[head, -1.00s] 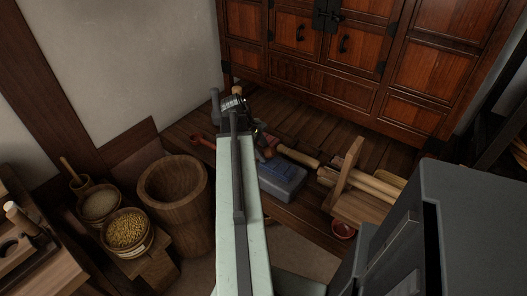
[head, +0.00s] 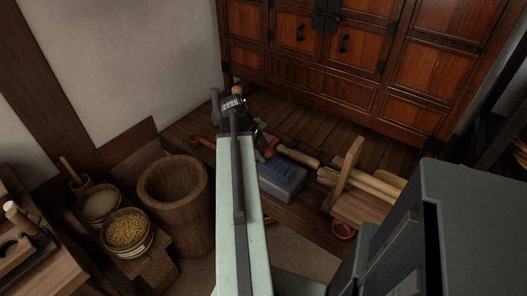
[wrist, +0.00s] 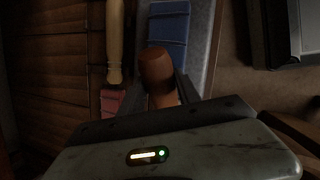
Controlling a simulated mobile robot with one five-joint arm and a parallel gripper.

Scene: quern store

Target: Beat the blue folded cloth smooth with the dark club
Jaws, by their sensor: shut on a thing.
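My gripper (wrist: 162,92) is shut on the dark club (wrist: 157,66), whose rounded reddish-brown end points away from the wrist in the wrist view. The blue folded cloth (wrist: 168,22) lies on a grey stone block (wrist: 200,40), just beyond the club's end. In the head view the cloth (head: 286,172) lies on the stone block (head: 288,190), to the right of my gripper (head: 266,146). My arm hides part of the gripper there. I cannot tell whether the club touches the cloth.
A pale wooden club (wrist: 115,40) and a red cloth (wrist: 112,100) lie beside the block. A wooden stand with rollers (head: 350,180) is at right, with a red bowl (head: 343,230) below. A large wooden mortar (head: 172,205) and grain tubs (head: 127,230) stand left. A cabinet (head: 340,50) closes the back.

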